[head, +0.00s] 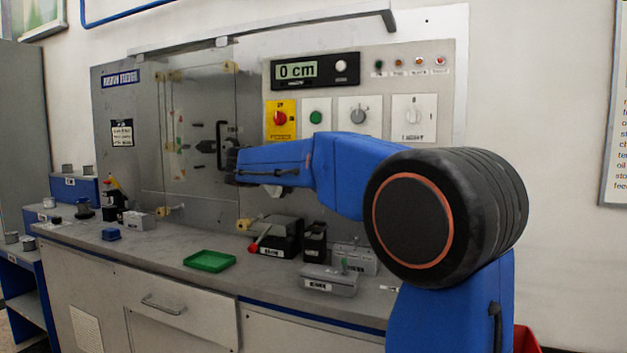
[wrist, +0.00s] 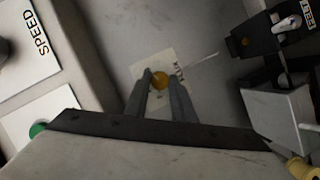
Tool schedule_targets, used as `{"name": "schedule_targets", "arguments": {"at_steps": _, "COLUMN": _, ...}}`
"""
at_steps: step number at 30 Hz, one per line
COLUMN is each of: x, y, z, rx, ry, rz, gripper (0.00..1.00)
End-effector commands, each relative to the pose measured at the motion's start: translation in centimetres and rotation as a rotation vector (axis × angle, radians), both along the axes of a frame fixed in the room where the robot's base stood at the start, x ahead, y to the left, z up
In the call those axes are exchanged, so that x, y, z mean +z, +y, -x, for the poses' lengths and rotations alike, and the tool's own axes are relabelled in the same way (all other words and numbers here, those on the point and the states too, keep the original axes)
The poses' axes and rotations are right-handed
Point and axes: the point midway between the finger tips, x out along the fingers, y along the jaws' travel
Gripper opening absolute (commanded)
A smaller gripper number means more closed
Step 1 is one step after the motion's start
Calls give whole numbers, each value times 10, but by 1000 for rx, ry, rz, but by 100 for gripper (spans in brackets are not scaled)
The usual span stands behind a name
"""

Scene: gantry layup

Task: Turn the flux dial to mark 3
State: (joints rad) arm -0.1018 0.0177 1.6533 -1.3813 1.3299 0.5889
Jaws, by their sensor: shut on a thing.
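In the wrist view my gripper (wrist: 162,83) has its two grey fingers closed on either side of a small round yellow-orange knob, the flux dial (wrist: 161,80). The dial sits on a pale square plate (wrist: 150,63) with lettering partly hidden by a finger. A thin white line (wrist: 200,57) shows on the panel beside the plate. I cannot read any mark numbers or where the dial points.
The control panel above holds a grey speed knob (head: 360,115), a green button (head: 316,117), a red knob (head: 279,118) and a white light knob (head: 413,116). The display (head: 296,71) reads 0 cm. On the bench are a green tray (head: 209,261) and several small labelled blocks.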

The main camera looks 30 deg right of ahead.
Motion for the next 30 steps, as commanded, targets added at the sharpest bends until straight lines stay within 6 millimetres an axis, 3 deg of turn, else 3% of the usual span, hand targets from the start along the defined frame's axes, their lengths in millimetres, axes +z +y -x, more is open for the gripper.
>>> {"name": "schedule_targets", "arguments": {"at_steps": 17, "x": -2, "y": 0, "z": 1, "rx": -3, "ry": -23, "rz": -24, "gripper": 1}}
{"name": "schedule_targets", "arguments": {"at_steps": 18, "x": -2, "y": 0, "z": 1, "rx": -3, "ry": -23, "rz": -24, "gripper": 28}}
{"name": "schedule_targets", "arguments": {"at_steps": 20, "x": -2, "y": 0, "z": 1, "rx": -3, "ry": -23, "rz": -24, "gripper": 42}}
{"name": "schedule_targets", "arguments": {"at_steps": 30, "x": 0, "y": 1, "z": 1, "rx": 0, "ry": -26, "rz": -22, "gripper": 42}}
